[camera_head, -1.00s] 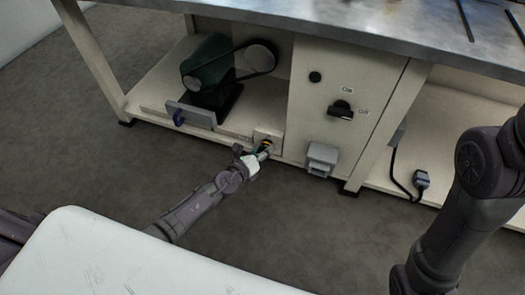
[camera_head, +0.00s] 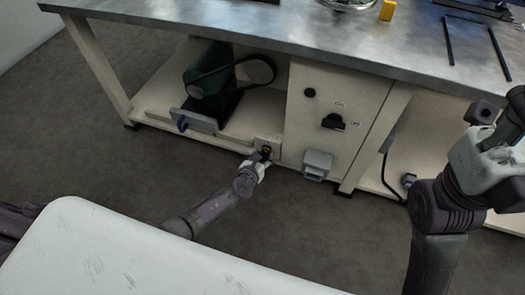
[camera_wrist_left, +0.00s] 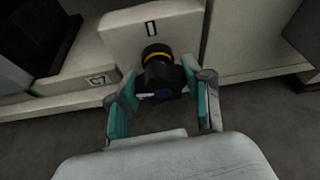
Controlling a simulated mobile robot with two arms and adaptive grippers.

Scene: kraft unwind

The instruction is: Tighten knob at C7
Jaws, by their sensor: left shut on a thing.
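The black knob with a yellow ring (camera_wrist_left: 158,68) sticks out from a pale block (camera_wrist_left: 165,25) with a small dark slot mark. A "C7" label (camera_wrist_left: 98,80) is on the shelf edge to the left of it. My left gripper (camera_wrist_left: 163,84) has one finger on each side of the knob and is shut on it. In the head view my left gripper (camera_head: 263,158) is at the low front of the bench, hiding most of the knob. My right gripper (camera_head: 492,122) is raised at the right, away from the knob; its finger opening is unclear.
The bench (camera_head: 200,32) has a metal top. A green motor with a belt (camera_head: 210,78) is on its lower shelf. A cabinet panel with a black switch (camera_head: 333,122) and a grey pedal-like box (camera_head: 317,164) are right of the knob. The grey floor in front is open.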

